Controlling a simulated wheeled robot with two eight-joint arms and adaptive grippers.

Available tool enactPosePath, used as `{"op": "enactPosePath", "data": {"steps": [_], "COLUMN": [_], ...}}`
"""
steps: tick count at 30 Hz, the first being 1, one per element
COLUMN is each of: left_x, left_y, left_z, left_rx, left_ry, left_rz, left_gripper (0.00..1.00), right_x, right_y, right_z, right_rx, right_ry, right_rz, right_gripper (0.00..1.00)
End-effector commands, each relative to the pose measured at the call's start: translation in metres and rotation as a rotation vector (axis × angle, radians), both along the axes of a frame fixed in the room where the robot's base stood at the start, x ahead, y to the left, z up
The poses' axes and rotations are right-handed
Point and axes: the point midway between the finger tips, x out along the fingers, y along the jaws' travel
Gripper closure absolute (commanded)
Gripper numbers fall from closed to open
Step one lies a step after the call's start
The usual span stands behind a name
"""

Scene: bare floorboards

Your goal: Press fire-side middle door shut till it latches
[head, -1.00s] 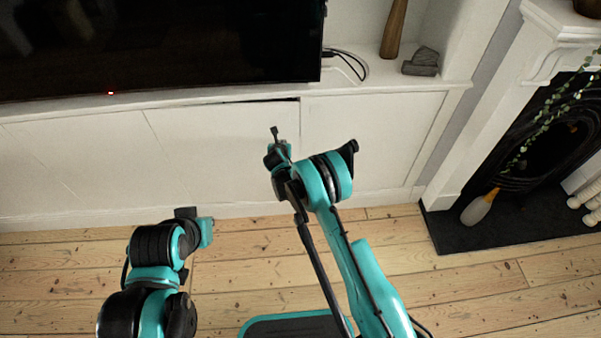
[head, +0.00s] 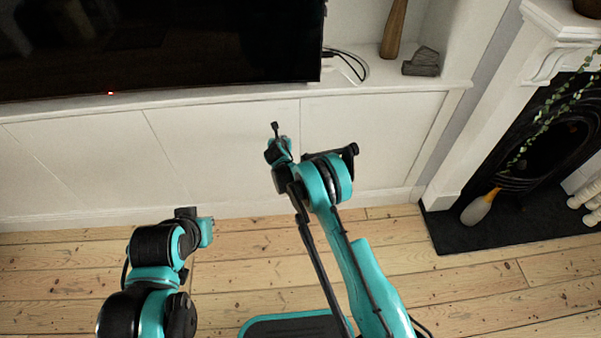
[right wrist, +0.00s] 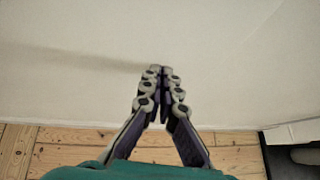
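The white middle door nearer the fireplace (head: 215,150) is in the low cabinet under the television. Its top edge looks level with its neighbours and no dark gap shows there. My right gripper (head: 275,128) is in front of this door, near its right edge. In the right wrist view the right gripper (right wrist: 161,72) has its fingertips together with nothing between them, pointing at a plain white panel; whether they touch it I cannot tell. My left gripper (head: 205,231) is low at the left over the floor, too hidden to show its fingers.
A black television (head: 160,40) stands on the cabinet top. The cabinet door to the right (head: 375,135) looks flush. A fireplace with a dark hearth (head: 500,225) is at the right, with a bottle-like object (head: 480,207) on it. Bare floorboards (head: 400,290) lie clear in front.

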Motion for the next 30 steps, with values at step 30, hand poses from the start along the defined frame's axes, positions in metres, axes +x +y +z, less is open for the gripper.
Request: {"op": "enactPosePath", "data": {"steps": [30], "left_x": [0.0], "left_y": [0.0], "left_z": [0.0], "left_rx": [0.0], "left_ry": [0.0], "left_rz": [0.0], "left_gripper": [1.0], "right_x": [-0.056], "right_y": [0.006], "right_z": [0.0], "right_rx": [-0.001], "right_ry": [0.0], "right_rz": [0.001], "right_gripper": [1.0]}}
